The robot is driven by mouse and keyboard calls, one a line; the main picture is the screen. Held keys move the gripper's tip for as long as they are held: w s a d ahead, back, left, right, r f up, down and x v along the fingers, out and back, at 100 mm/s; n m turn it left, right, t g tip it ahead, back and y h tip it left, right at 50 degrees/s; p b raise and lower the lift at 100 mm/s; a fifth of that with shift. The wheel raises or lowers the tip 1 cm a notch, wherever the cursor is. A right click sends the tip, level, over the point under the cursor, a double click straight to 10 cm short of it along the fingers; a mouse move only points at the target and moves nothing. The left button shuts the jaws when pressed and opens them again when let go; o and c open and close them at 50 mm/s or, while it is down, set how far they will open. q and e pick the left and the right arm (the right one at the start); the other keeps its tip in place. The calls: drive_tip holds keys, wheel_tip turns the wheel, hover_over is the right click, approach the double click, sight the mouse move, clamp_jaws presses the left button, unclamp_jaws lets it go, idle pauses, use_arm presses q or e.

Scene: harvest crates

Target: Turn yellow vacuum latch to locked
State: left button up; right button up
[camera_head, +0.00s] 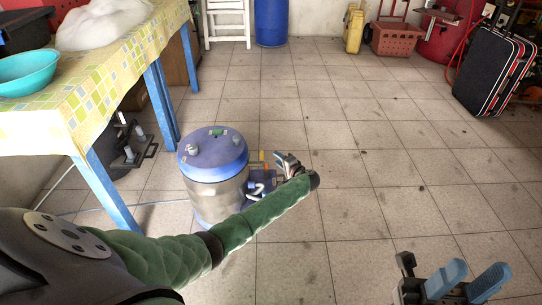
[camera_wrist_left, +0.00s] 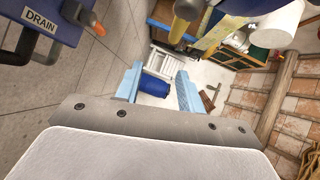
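The vacuum (camera_head: 213,165) stands on the floor, with a blue lid and metal drum. A small yellow part (camera_head: 262,157), probably the latch, shows at its right side, near my left gripper (camera_head: 280,170). In the left wrist view a yellow handle-like part (camera_wrist_left: 186,10) is at the top, beyond the fingertips. A blue panel labelled DRAIN (camera_wrist_left: 42,18) with an orange-tipped lever (camera_wrist_left: 97,27) is at upper left. My left gripper's fingers (camera_wrist_left: 158,88) are apart with nothing between them. My right gripper (camera_head: 466,282) is open and empty at the bottom right, away from the vacuum.
A table with a yellow checked cloth (camera_head: 110,62) stands left of the vacuum, its blue legs close by. A blue barrel (camera_head: 271,22), a red crate (camera_head: 390,39) and a black suitcase (camera_head: 494,72) stand farther back. The tiled floor in the middle and right is clear.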

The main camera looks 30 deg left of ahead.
sight(262, 155)
use_arm(q)
drive_tip(key=shift+s+a+f+n+g+y+b, duration=0.15)
drive_tip(key=shift+a+n+g+y+b, duration=0.15)
drive_tip(key=shift+a, duration=1.15)
drive_tip(key=shift+s+a+n+g+y+b, duration=0.15)
drive_tip(key=shift+a+n+g, duration=0.3)
drive_tip(key=shift+a, duration=0.95)
drive_tip(key=shift+s+a+f+n+g+y+b, duration=0.1)
drive_tip(key=shift+s+a+n+g+y+b, duration=0.2)
drive_tip(key=shift+a, duration=1.15)
drive_tip(key=shift+w, duration=0.1)
clamp_jaws()
